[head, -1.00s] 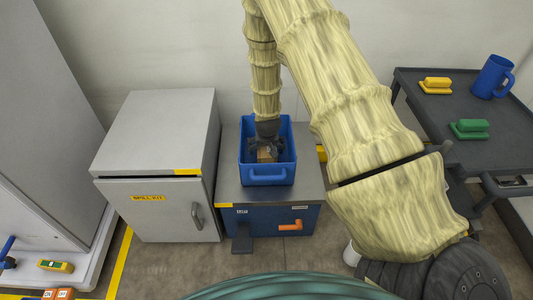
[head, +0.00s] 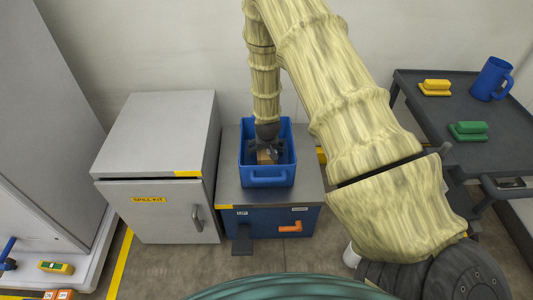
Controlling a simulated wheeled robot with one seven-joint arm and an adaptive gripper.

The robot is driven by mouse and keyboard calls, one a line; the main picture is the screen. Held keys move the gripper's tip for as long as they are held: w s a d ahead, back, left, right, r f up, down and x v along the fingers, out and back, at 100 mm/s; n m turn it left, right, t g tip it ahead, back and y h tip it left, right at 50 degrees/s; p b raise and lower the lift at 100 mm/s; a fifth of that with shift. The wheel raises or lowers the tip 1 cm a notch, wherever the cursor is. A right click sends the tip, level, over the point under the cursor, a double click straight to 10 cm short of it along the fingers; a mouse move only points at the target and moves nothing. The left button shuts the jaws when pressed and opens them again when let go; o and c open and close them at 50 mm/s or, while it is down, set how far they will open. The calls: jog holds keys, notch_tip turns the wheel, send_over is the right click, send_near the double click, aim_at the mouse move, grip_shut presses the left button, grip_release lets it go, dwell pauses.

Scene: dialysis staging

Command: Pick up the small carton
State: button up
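The small carton (head: 264,157) is brown and lies inside a blue bin (head: 268,180). The bin stands on a grey-topped blue unit (head: 310,188). My gripper (head: 266,151) reaches down into the bin from above, with its dark fingers around or just above the carton. The fingers and the gripper body hide part of the carton. I cannot tell whether the fingers touch it or are closed on it.
A grey spill kit cabinet (head: 158,130) stands close left of the unit. A dark cart (head: 425,110) at the right holds a blue mug (head: 491,80), a yellow item (head: 436,86) and a green item (head: 469,130). The bin walls surround my gripper closely.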

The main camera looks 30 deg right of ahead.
jog(key=c, duration=1.1)
